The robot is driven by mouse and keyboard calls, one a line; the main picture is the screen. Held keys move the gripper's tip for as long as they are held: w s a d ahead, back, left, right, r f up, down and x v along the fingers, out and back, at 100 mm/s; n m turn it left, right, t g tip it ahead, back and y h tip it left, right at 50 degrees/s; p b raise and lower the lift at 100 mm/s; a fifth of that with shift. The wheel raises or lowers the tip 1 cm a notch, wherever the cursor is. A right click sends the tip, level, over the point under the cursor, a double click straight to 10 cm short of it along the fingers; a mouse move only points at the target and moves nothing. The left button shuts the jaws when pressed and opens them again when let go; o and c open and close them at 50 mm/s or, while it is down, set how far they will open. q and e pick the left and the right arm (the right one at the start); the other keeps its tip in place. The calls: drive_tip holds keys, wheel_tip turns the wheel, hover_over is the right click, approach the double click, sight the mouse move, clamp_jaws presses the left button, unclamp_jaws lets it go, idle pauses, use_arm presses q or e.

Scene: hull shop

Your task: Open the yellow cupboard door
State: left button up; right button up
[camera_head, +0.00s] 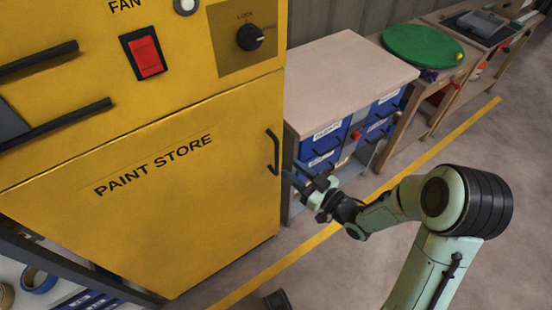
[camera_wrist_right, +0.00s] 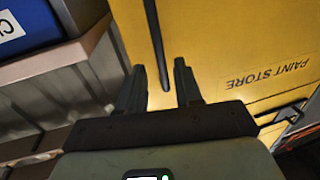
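The yellow cupboard door (camera_head: 205,210) is marked PAINT STORE and looks shut, flush with its frame. It also shows in the right wrist view (camera_wrist_right: 225,50). Its black upright bar handle (camera_head: 273,152) is near the door's right edge. My right gripper (camera_head: 296,174) is just right of the handle's lower end, its fingers pointing at it. In the right wrist view the gripper (camera_wrist_right: 159,67) is open, and the handle (camera_wrist_right: 155,40) runs between the two fingertips in the picture. I cannot tell whether they touch it. My left gripper is not in view.
Above the door are a red FAN switch (camera_head: 149,63) and a black LOCK knob (camera_head: 250,37). A wooden-topped bench (camera_head: 345,72) with blue bins (camera_head: 321,143) stands close on the right. Open floor (camera_head: 350,265) with a yellow line lies in front.

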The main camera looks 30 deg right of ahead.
sight(277, 158)
drive_tip(key=x, duration=0.7)
drive_tip(key=shift+w+b, duration=0.15)
drive_tip(key=shift+b, duration=0.25)
drive_tip(key=shift+f, duration=0.1)
clamp_jaws()
